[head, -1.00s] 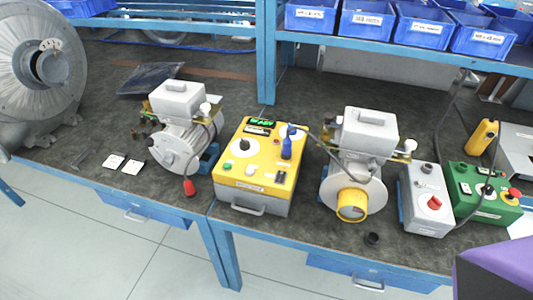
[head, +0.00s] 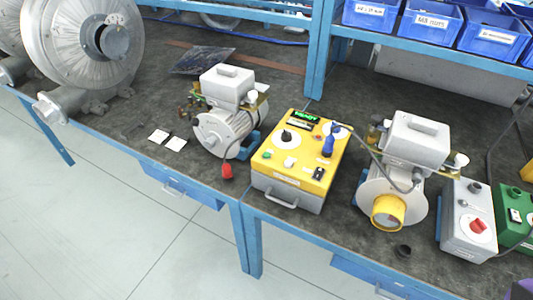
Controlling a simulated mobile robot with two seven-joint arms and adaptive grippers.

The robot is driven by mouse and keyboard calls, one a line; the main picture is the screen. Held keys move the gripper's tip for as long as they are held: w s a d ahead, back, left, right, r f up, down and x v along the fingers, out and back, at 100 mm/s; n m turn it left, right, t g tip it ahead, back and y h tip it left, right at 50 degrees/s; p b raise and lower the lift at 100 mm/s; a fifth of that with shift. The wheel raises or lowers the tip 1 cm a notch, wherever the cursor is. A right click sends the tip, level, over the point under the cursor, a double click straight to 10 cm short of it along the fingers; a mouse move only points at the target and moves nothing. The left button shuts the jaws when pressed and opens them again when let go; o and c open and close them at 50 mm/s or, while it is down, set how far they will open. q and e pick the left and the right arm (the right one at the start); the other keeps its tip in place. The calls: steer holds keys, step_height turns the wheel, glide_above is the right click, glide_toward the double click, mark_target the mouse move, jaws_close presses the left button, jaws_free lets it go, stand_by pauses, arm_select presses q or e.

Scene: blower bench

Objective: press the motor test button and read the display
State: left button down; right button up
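A yellow-topped tester box (head: 302,160) with a grey base and front handle stands at the bench's front edge. Its small display (head: 305,116) glows green at the back of the top; the lettering seems to read "READY". The top also carries a black knob on a white dial (head: 287,137), a green button (head: 267,155), a black switch (head: 318,173) and a blue-handled probe (head: 328,145). I cannot tell which control is the motor test button. One motor (head: 227,115) stands left of the box, another (head: 401,160) right of it.
A large grey blower (head: 75,45) stands at the back left. A grey box with a red knob (head: 468,222) and a green box (head: 515,215) stand at the right. Blue bins (head: 430,25) line the shelf above.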

steer(key=shift+s, duration=0.1)
steer(key=c, duration=0.8)
steer(key=shift+s, duration=0.1)
jaws_close()
steer(key=shift+s+f, duration=0.15)
steer(key=shift+s, duration=0.2)
steer(key=shift+w, duration=0.2)
steer(key=shift+w+a, duration=0.1)
steer(key=shift+w, duration=0.2)
